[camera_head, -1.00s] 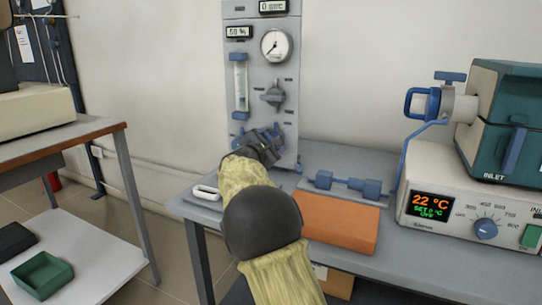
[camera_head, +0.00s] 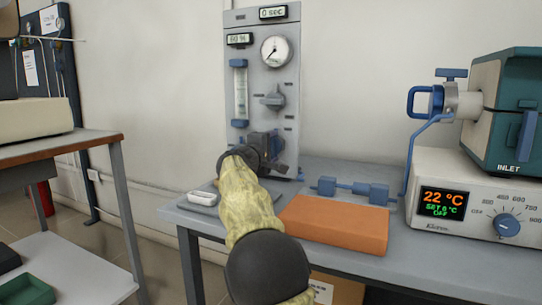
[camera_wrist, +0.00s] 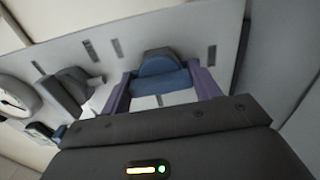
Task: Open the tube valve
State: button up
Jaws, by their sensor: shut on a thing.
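A grey control panel (camera_head: 256,60) stands upright against the wall. Low on it, my gripper (camera_head: 268,143) reaches in and hides most of a blue valve handle. In the wrist view this blue handle (camera_wrist: 160,78) lies between the two purple fingers of my gripper (camera_wrist: 160,88), and the gripper is shut on it. A grey knob (camera_head: 273,98) sits higher on the panel and also shows in the wrist view (camera_wrist: 68,88). Another blue-handled fitting (camera_head: 432,101) is on the furnace at the right. I cannot tell from labels which is the tube valve.
A round gauge (camera_head: 275,51) and a flow tube (camera_head: 240,90) sit above my gripper. An orange block (camera_head: 335,225), a blue fitting (camera_head: 352,189) and a small white dish (camera_head: 202,198) lie on the bench. The furnace controller (camera_head: 455,205) is at the right.

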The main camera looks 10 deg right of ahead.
jog(key=shift+f+m, duration=0.1)
jog(key=shift+m, duration=0.2)
jog(key=o, duration=1)
jog(key=p+v, duration=0.1)
jog(key=v, duration=1.6)
jog(key=shift+s+a, duration=0.1)
